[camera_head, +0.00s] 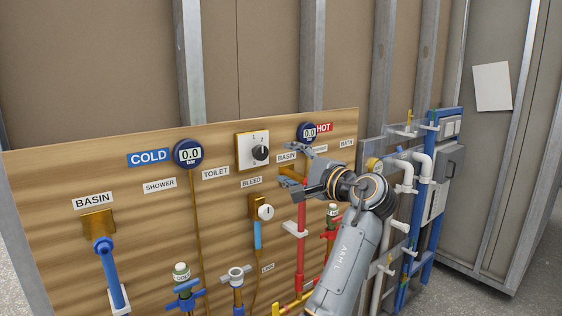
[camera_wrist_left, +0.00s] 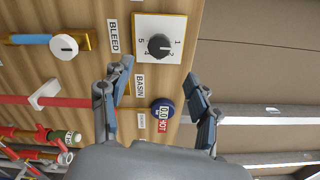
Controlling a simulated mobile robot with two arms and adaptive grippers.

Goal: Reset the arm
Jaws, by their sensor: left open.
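My left gripper (camera_head: 287,165) is open and empty in front of the wooden panel, beside the hot-side gauge (camera_head: 307,133). My left arm (camera_head: 345,262) rises from the bottom of the head view, bent at the wrist. In the left wrist view the two fingers (camera_wrist_left: 158,72) stand apart. The selector dial (camera_wrist_left: 160,46) shows beyond their tips, and the gauge (camera_wrist_left: 162,108) shows between them. No object is between the fingers. My right gripper is not in view.
The wooden panel (camera_head: 75,170) carries a cold gauge (camera_head: 188,153), a bleed knob (camera_head: 266,212), a blue basin pipe (camera_head: 113,270) and a red pipe (camera_head: 301,255). Blue and white pipework (camera_head: 428,190) stands to the right. Free floor (camera_head: 460,295) shows at lower right.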

